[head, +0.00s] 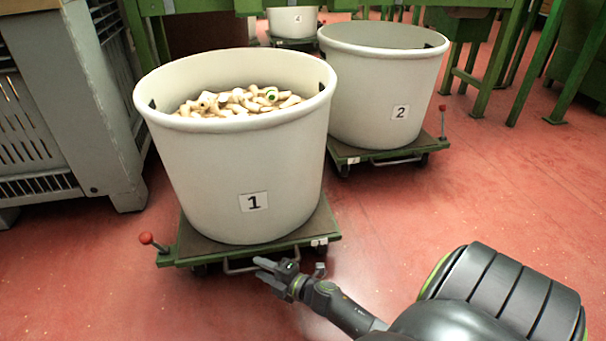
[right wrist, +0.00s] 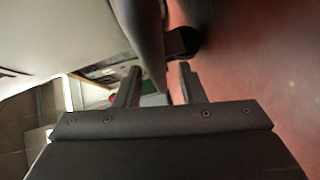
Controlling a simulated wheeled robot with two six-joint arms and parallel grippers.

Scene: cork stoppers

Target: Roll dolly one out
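Dolly one (head: 190,247) is a low green platform on wheels, carrying a big white tub (head: 215,185) marked 1 and filled with cork stoppers (head: 235,102). A grey metal handle (head: 232,270) runs along its front edge, and a red-knobbed lever (head: 147,239) stands at its front left. My right gripper (head: 275,268) is at the right part of this handle, its fingers pointing left. In the right wrist view its two fingers (right wrist: 158,85) are apart, with a dark shape beyond the gap. I cannot tell whether the handle lies between them. My left gripper is not in view.
Dolly two (head: 375,157) with an empty-looking tub (head: 370,95) stands behind to the right. A grey crate (head: 75,90) stands close on the left. Green frames (head: 487,75) stand behind. The red floor (head: 500,190) is clear at front and right.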

